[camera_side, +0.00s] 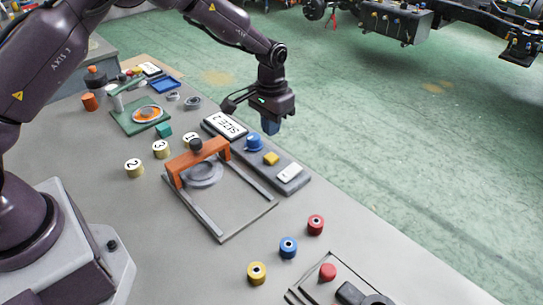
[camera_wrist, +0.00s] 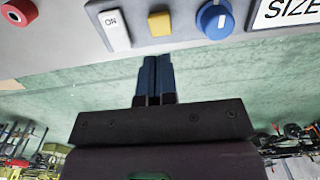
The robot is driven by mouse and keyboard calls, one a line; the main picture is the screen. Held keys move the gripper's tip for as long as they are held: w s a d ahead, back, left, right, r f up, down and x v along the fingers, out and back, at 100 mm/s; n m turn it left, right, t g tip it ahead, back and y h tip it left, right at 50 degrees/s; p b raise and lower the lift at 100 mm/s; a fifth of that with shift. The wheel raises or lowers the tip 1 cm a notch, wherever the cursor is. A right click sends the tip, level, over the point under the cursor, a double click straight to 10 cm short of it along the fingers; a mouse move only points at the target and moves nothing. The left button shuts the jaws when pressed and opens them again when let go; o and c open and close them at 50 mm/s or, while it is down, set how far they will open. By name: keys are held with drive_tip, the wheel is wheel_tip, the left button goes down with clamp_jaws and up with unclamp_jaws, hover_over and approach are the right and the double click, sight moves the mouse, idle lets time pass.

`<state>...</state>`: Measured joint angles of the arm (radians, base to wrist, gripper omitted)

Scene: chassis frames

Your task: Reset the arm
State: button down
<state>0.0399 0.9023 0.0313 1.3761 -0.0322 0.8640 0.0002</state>
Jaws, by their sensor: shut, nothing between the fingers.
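My gripper (camera_side: 271,127) hangs in the air beyond the far right edge of the workbench, beside the control panel. Its blue fingers are together with nothing between them; they show in the wrist view (camera_wrist: 155,62) pointing toward the panel edge. The panel (camera_side: 300,182) carries a blue knob (camera_side: 254,142), a yellow button (camera_side: 271,158), a white switch (camera_side: 289,173) and a "SIZE 2" sign (camera_side: 225,126). In the wrist view the switch (camera_wrist: 115,31) reads ON, next to the yellow button (camera_wrist: 159,23) and the blue knob (camera_wrist: 214,19). The fingers look apart from all of these.
An orange-handled sliding frame (camera_side: 200,165) lies in mid-bench. White-topped numbered cylinders (camera_side: 134,168) stand left of it. Red (camera_side: 316,224), blue (camera_side: 288,247) and yellow (camera_side: 257,272) cylinders stand in front. A green fixture (camera_side: 140,116) sits farther back. Open green floor (camera_side: 400,150) lies right of the bench.

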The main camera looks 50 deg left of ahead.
drive_tip(key=shift+s+f, duration=0.1)
drive_tip(key=shift+s, duration=0.05)
drive_tip(key=s+r+t, duration=0.2)
drive_tip(key=s+r, duration=1)
drive_tip(key=s, duration=0.3)
drive_tip(key=s+a+r+t, duration=0.1)
drive_tip(key=s+r+t, duration=0.2)
drive_tip(key=s+r, duration=0.9)
drive_tip(key=s, duration=0.3)
drive_tip(key=shift+r+t, duration=0.2)
drive_tip(key=shift+t, duration=0.1)
